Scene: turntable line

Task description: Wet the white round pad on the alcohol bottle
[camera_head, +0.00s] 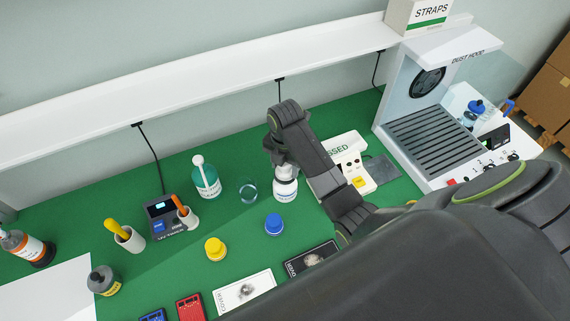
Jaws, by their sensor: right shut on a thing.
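My right gripper (281,160) points down right over a white bottle (286,190) with a dark label in the middle of the green table. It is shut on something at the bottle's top. The held thing is mostly hidden by the gripper, so I cannot tell whether it is the white round pad or whether it touches the bottle. The label is too small to read surely. My left gripper is not in view.
A teal bottle (206,181) and a clear glass (248,190) stand left of the white bottle. A blue round piece (273,224) and a yellow one (215,248) lie in front. A white device (352,170) is right, before the dust hood (440,50).

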